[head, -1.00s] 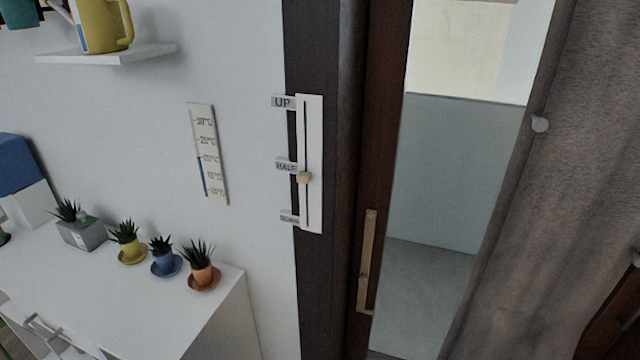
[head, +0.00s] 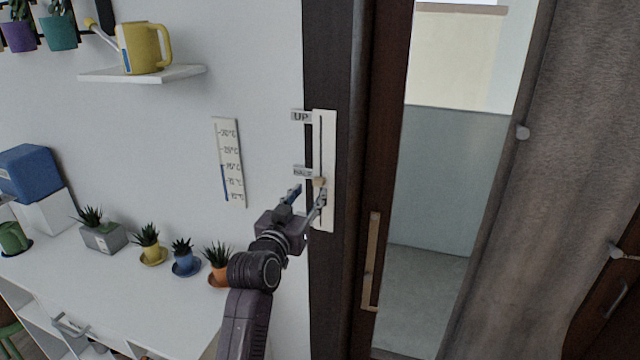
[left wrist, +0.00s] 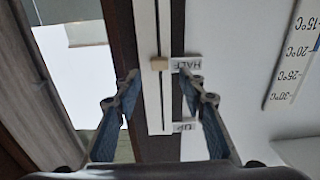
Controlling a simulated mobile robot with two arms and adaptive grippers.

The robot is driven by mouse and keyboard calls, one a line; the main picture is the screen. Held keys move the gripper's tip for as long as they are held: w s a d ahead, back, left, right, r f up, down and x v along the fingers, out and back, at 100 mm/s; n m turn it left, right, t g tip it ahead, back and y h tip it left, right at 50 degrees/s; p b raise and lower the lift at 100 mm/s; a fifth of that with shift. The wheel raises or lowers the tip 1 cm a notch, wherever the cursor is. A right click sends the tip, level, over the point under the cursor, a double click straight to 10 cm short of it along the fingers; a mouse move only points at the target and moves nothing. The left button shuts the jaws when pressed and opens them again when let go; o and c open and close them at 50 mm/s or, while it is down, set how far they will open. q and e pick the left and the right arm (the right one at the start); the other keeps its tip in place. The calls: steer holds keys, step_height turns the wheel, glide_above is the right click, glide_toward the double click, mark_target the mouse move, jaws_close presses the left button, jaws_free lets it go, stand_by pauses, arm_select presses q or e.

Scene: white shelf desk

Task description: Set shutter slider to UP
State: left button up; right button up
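The shutter slider is a white vertical panel (head: 325,135) with a dark slot, on the dark door frame. Its wooden knob (head: 319,182) sits just below the HALF label (head: 303,171). The UP label (head: 301,116) is at the panel's top; the lowest label is hidden behind my gripper. My left gripper (head: 309,193) is at the knob's height or just below it, fingers spread. In the left wrist view the panel appears upside down, and the knob (left wrist: 159,63) lies beyond and between the open fingertips (left wrist: 158,82), apparently untouched. My right gripper is not in view.
A thermometer strip (head: 229,162) hangs on the wall left of the panel. Several potted plants stand on the white desk (head: 130,285) below. A yellow watering can (head: 145,48) is on a wall shelf. The door handle (head: 371,262) is to the right.

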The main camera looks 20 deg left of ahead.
mark_target(317, 183)
arm_select(q)
steer(key=shift+w+p, duration=0.7)
steer(key=shift+w, duration=2.2)
steer(key=shift+d, duration=0.1)
steer(key=shift+c, duration=0.4)
jaws_close()
